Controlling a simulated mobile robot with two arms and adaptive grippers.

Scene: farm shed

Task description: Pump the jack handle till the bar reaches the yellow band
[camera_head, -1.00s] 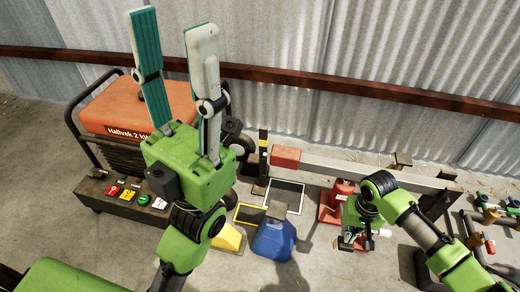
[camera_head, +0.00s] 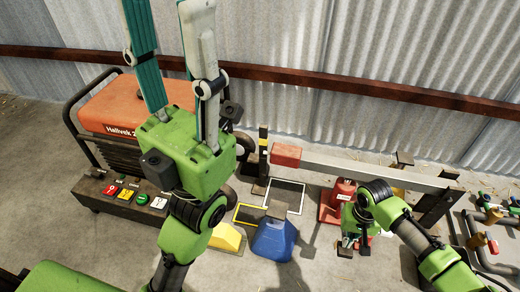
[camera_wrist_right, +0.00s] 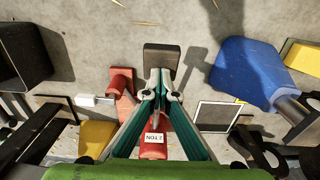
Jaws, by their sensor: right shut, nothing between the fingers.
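The red jack (camera_head: 334,208) stands on the floor under a long grey bar (camera_head: 360,171). In the right wrist view its red body (camera_wrist_right: 153,150) carries a "2 TON" label. The bar's red end (camera_head: 286,155) is beside a dark post with a yellow band (camera_head: 263,142). My right gripper (camera_head: 351,241) is low in front of the jack. In the right wrist view its fingertips (camera_wrist_right: 160,92) are together and empty, just short of a dark block (camera_wrist_right: 161,56), which may be the handle's end. My left gripper (camera_head: 170,50) is raised, fingers apart and empty, tips out of view.
An orange generator (camera_head: 112,102) is behind my left arm. Pipes with valves (camera_head: 490,218) are at the right. A corrugated wall with a brown rail (camera_head: 330,83) closes the back.

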